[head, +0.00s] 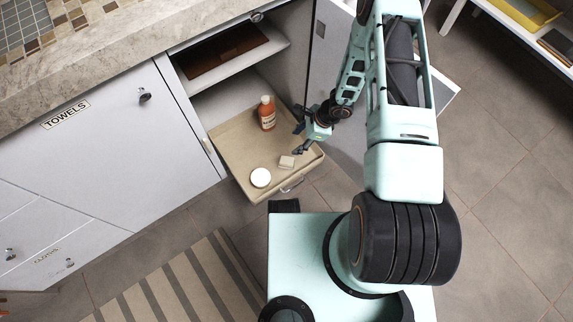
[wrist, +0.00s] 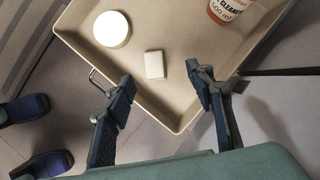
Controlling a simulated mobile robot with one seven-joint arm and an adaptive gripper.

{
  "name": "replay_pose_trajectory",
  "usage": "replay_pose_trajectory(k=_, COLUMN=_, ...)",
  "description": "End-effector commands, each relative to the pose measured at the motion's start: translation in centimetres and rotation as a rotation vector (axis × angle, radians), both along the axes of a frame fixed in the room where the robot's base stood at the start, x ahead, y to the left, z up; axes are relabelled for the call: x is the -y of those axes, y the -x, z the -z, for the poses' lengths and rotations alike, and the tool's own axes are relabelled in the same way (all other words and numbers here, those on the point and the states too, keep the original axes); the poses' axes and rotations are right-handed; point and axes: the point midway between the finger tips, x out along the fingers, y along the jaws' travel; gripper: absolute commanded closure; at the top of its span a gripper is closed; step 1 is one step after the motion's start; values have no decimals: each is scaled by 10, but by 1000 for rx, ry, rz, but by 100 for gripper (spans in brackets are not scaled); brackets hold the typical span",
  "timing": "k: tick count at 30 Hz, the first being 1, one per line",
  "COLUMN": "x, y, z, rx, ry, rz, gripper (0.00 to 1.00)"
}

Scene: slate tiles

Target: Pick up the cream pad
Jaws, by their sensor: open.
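The cream pad (head: 287,161) is a small pale block lying on the beige pull-out tray (head: 234,135) of the open cabinet. In the wrist view the pad (wrist: 155,65) lies near the tray's front corner, beyond my fingertips and between their lines. My gripper (head: 299,138) is open and empty beside the pad at the tray's right side. In the wrist view its two dark fingers (wrist: 160,85) are spread apart, with nothing between them. The pad is fully visible there and does not touch the fingers.
A round white item (head: 260,178) lies on the tray left of the pad. An orange cleaner bottle (head: 267,113) stands farther back. The tray has a raised rim and a front handle (head: 292,185). The open cabinet door (head: 329,60) is beside my arm. A striped rug (head: 180,285) covers the floor.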

Motion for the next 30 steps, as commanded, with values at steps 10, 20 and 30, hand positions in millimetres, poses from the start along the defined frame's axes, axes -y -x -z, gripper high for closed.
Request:
replay_pose_trajectory(k=10, x=-2, y=14, z=62, rx=-73, ry=8, rz=160, gripper=51)
replay_pose_trajectory(k=20, x=-16, y=11, z=95, rx=-71, ry=9, rz=158, gripper=51)
replay_pose_trajectory(k=30, x=-28, y=10, z=135, rx=-72, ry=8, rz=155, gripper=51)
